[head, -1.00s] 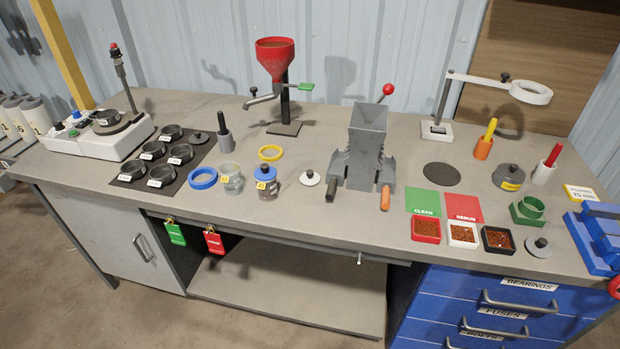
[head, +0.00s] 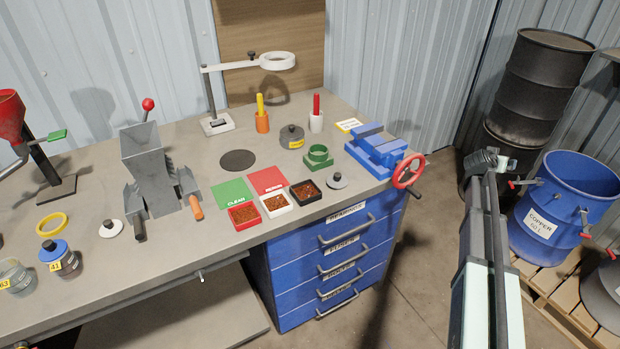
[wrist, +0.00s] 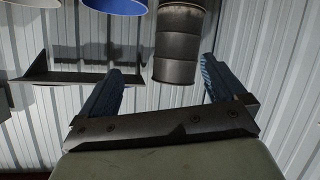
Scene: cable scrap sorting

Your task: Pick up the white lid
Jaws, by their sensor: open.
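The white lid (head: 111,228) is a small flat disc with a dark knob. In the head view it lies on the bench at left, between the blue-lidded jar (head: 59,257) and the grey hopper machine (head: 147,168). My gripper (head: 490,160) is far to the right of it, raised beyond the bench's right end. In the wrist view my gripper (wrist: 167,66) has its two blue fingers wide apart with nothing between them. The lid does not show in the wrist view.
A blue vise (head: 384,150) stands at the bench's right end. A blue drum (head: 565,205) and black barrels (head: 540,85) stand at right.

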